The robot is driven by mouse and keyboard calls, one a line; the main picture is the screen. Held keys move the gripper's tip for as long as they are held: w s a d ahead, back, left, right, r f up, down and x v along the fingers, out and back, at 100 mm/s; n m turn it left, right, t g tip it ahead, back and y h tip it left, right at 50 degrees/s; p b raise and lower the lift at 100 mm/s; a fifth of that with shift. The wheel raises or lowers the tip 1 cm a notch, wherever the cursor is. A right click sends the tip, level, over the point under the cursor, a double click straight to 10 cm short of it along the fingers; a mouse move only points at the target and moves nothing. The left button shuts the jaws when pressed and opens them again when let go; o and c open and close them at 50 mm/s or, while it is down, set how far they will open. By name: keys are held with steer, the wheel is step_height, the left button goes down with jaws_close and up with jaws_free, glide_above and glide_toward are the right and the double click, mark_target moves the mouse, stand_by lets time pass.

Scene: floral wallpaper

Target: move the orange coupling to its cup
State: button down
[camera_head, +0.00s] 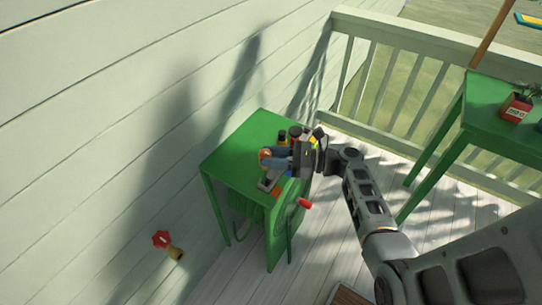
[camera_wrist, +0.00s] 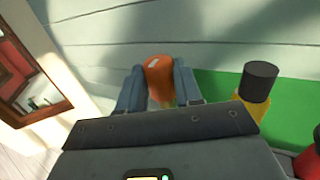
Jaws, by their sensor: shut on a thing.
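My gripper (camera_wrist: 160,88) is shut on the orange coupling (camera_wrist: 159,72), which sits between its two blue-grey fingers in the wrist view. In the head view my gripper (camera_head: 268,158) is over the small green table (camera_head: 225,160), with a bit of orange showing at its fingertips. From these views I cannot tell whether the coupling touches anything below it. I cannot make out which object is its cup; my gripper and wrist hide part of the tabletop.
A yellow item with a black top (camera_wrist: 256,88) stands on the green table, right of my gripper. A red tap handle (camera_head: 161,239) sticks out low on the wall. A second green table (camera_head: 490,105) with a red pot (camera_head: 516,108) stands at right.

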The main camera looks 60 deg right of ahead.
steer(key=b, duration=0.4)
glide_above(273, 182)
steer(key=shift+a+f, duration=0.1)
steer(key=shift+f, duration=2.75)
steer(key=shift+p, duration=0.45)
steer(key=shift+f+b, duration=1.1)
steer(key=shift+f, duration=0.5)
steer(key=c, duration=0.7)
jaws_free()
steer(key=b+v, duration=0.1)
steer(key=v, duration=0.6)
steer(key=shift+s+d, duration=0.2)
steer(key=shift+s, duration=0.1)
